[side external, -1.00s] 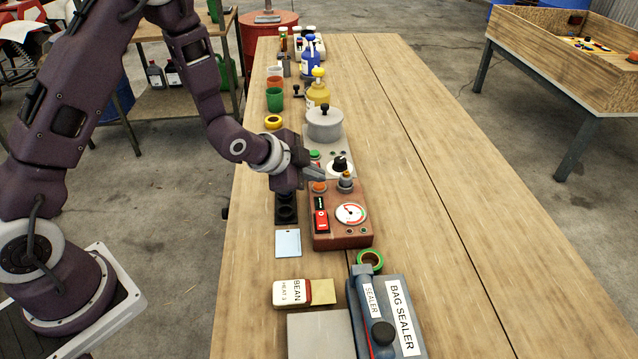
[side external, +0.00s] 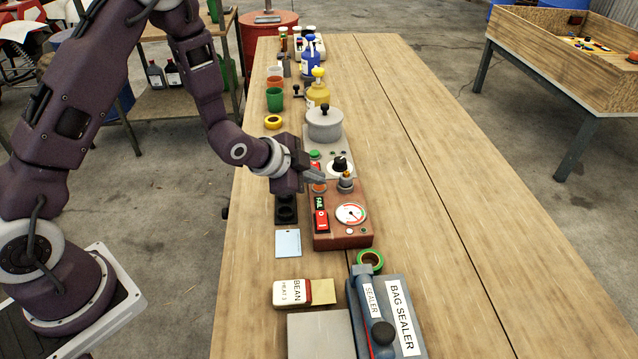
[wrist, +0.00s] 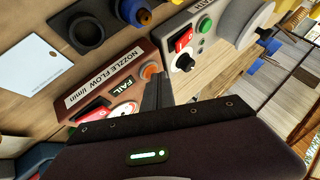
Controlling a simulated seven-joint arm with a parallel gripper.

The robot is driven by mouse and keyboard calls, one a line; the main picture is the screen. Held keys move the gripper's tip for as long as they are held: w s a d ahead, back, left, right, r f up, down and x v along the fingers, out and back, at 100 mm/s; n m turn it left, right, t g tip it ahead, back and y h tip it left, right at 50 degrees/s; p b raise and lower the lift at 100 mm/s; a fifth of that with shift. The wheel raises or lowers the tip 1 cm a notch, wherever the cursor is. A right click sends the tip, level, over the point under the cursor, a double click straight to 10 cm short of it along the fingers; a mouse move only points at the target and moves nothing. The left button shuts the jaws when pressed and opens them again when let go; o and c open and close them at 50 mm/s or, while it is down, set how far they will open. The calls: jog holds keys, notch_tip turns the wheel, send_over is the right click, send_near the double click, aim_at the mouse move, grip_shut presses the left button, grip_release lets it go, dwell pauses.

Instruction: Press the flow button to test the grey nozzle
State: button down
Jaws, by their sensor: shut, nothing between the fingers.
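The reddish-brown nozzle flow tester (side external: 340,241) stands on the bench, with a round gauge (side external: 351,214) and a red rocker switch (side external: 321,221). Its small display (wrist: 124,88) reads FAIL in green. The grey nozzle (side external: 346,181) stands upright on the tester's far right part; I cannot make it out in the wrist view. The orange flow button (wrist: 151,72) is at the tester's far left corner. My gripper (side external: 318,177) is shut and empty, its tips right at the button and partly covering it in the side view. I cannot tell if they touch it.
A grey unit (side external: 342,158) with a lidded pot, black knob and green button stands just behind the tester. A black holder (side external: 286,212) and a pale blue card (side external: 288,243) lie to its left. A bag sealer (side external: 396,310) is in front. The bench's right side is clear.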

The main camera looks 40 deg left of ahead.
jog(key=shift+r, duration=0.8)
jog(key=shift+r, duration=0.1)
jog(key=shift+r, duration=2.45)
notch_tip(320, 180, up, 6)
jog(key=n+y, duration=0.1)
jog(key=n, duration=0.1)
send_over(315, 188)
jog(key=s+a, duration=0.2)
jog(key=s, duration=0.1)
jog(key=s+r+n+g+y, duration=0.1)
jog(key=s+r+n, duration=0.3)
jog(key=s+r, duration=0.45)
jog(key=s+r+n+g, duration=0.1)
jog(key=s+n, duration=0.3)
jog(key=s, duration=1.6)
jog(key=shift+d+n+g+h, duration=0.15)
jog(key=shift+n+g+h, duration=0.2)
jog(key=shift+g, duration=0.35)
